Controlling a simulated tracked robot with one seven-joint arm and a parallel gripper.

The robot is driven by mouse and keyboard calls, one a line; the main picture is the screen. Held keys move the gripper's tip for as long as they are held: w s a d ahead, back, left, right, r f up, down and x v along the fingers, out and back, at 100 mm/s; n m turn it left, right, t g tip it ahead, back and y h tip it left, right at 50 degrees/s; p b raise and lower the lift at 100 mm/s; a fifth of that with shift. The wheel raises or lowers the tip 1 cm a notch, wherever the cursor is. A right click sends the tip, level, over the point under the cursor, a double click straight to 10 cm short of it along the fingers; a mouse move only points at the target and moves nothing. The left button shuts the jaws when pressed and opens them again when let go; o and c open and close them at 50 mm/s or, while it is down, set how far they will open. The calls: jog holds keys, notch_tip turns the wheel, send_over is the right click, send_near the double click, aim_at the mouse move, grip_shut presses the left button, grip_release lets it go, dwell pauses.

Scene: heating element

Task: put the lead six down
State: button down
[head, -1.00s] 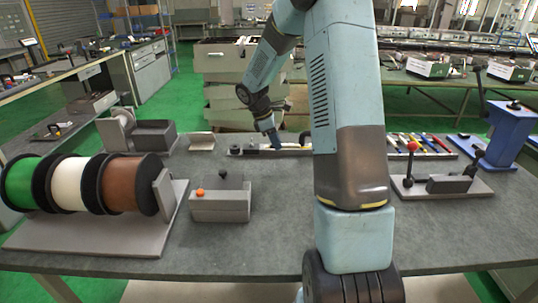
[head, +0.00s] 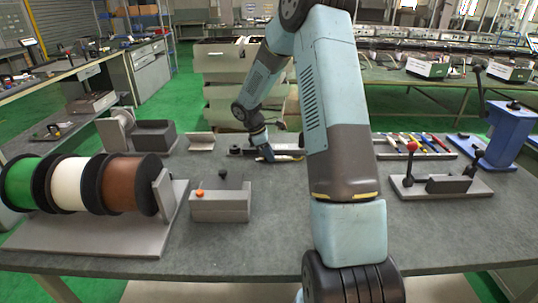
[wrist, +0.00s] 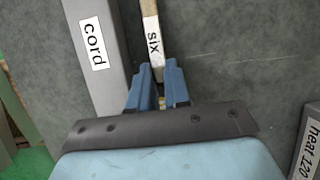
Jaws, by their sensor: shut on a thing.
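The lead six (wrist: 152,40) is a narrow pale strip with a white label reading "six" in the wrist view. My gripper (wrist: 158,75) is shut on its near end, with one blue finger on each side. The strip runs ahead, away from the fingers, over the dark grey bench top (wrist: 220,60). In the head view my gripper (head: 266,154) is low over the back middle of the bench, and a thin pale piece extends to its right. I cannot tell whether the lead touches the bench.
A grey bar labelled "cord" (wrist: 92,45) lies just left of the lead. A part labelled "heat 120" (wrist: 307,145) is at the lower right.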

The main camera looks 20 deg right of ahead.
jog(key=shift+s+f, duration=0.15)
jog(key=shift+f, duration=0.2)
